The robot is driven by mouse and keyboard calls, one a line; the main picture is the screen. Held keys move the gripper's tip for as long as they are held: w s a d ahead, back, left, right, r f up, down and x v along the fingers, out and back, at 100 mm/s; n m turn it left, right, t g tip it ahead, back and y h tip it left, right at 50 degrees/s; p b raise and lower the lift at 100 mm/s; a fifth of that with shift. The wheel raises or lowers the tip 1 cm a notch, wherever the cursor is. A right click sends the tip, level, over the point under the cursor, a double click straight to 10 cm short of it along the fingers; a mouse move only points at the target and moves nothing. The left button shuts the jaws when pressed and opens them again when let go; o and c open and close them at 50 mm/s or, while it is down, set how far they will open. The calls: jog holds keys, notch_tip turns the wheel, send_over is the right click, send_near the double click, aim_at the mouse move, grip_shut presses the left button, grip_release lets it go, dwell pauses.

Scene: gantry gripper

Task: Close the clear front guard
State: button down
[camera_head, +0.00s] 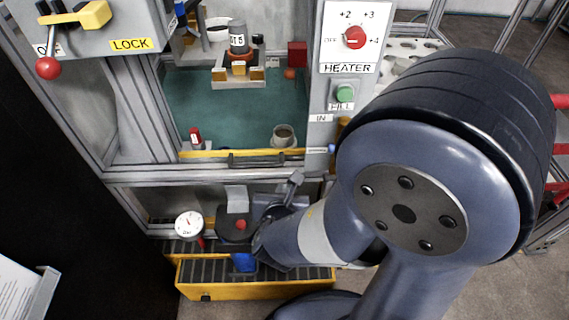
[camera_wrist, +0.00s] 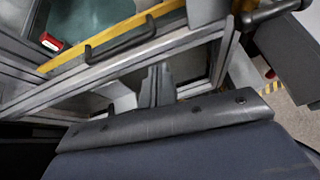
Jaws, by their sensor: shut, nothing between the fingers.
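The clear front guard shows by its yellow edge strip (camera_head: 240,153) and a dark bar handle (camera_head: 262,161), along the bottom of the machine's window. The clear pane itself is hard to make out, so I cannot tell how far it is closed. In the wrist view the yellow strip and the dark handle (camera_wrist: 120,40) run diagonally across the upper part. My gripper (camera_head: 295,179) is below and to the right of the handle, apart from it. In the wrist view its fingers (camera_wrist: 156,76) are together and empty, below the handle.
Inside the window are a teal floor (camera_head: 225,115), a small cup (camera_head: 284,136) and a red-topped item (camera_head: 195,138). A heater panel (camera_head: 347,60) stands right of the window. A dial gauge (camera_head: 189,225) and a yellow-edged tray (camera_head: 225,291) lie below.

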jog(key=shift+n+y, duration=0.3)
jog(key=shift+n, duration=0.4)
jog(key=b+x, duration=0.1)
jog(key=x, duration=0.2)
jog(key=a+b+x, duration=0.1)
jog(key=x, duration=0.3)
jog(key=b+x, duration=0.1)
jog(key=x, duration=0.2)
jog(key=shift+w+a+f, duration=0.2)
jog(key=shift+w+a, duration=0.1)
jog(key=shift+r, duration=0.1)
notch_tip(320, 180, up, 34)
jog(key=p, duration=2.5)
jog(key=shift+p, duration=0.35)
jog(key=shift+a+r, duration=0.1)
